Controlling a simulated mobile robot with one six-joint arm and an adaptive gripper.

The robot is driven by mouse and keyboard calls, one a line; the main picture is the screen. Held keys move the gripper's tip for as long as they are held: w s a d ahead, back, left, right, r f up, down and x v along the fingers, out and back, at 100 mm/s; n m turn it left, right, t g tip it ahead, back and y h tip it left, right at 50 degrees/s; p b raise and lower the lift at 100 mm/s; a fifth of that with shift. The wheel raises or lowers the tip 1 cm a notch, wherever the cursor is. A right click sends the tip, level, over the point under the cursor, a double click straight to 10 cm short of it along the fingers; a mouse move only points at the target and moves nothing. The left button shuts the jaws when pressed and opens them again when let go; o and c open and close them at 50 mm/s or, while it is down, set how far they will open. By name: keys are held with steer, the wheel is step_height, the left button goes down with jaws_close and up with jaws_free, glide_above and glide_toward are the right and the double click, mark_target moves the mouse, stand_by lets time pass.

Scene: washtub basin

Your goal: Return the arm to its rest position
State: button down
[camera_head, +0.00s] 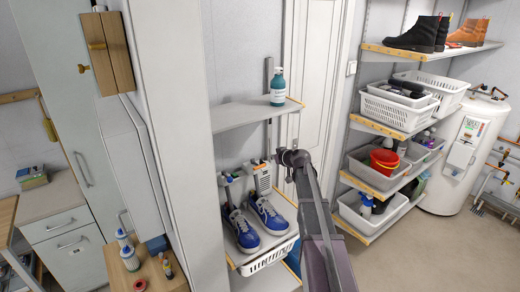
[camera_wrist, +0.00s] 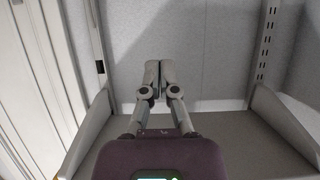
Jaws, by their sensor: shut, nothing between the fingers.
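My gripper (camera_wrist: 158,68) shows in the wrist view, its two grey fingers together and nothing between them. It is over an empty grey shelf (camera_wrist: 215,135) with raised side panels, in front of a pale wall. In the head view my arm (camera_head: 318,215) reaches up from the bottom edge to a dark joint in front of the narrow shelf unit. I cannot make out the fingers there.
Blue sneakers (camera_head: 254,222) stand on a shelf left of my arm. A teal bottle (camera_head: 277,88) stands on the shelf above. A rack with white baskets (camera_head: 398,108), a red bucket (camera_head: 384,160) and boots (camera_head: 420,35) is at right. Open floor (camera_head: 440,245) lies at lower right.

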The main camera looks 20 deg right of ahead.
steer(key=s+a+f+g+b, duration=0.4)
steer(key=s+a+f, duration=0.4)
steer(key=s, duration=0.1)
steer(key=s+a+f+m+g+h+b, duration=0.1)
steer(key=s+a+f+g+b, duration=0.1)
steer(key=s+f, duration=0.3)
steer(key=s+a+f+m+g+h+b, duration=0.1)
steer(key=s+a+f+g+b, duration=0.2)
steer(key=s, duration=1)
steer(key=s+a+f+m+g+h+b, duration=0.1)
steer(key=s+a+f+g+h+b, duration=0.1)
steer(key=s+f, duration=0.5)
steer(key=shift+s+a+f+m+g+b, duration=0.3)
steer(key=shift+s+a+g+b, duration=0.3)
steer(key=shift+s+b, duration=0.45)
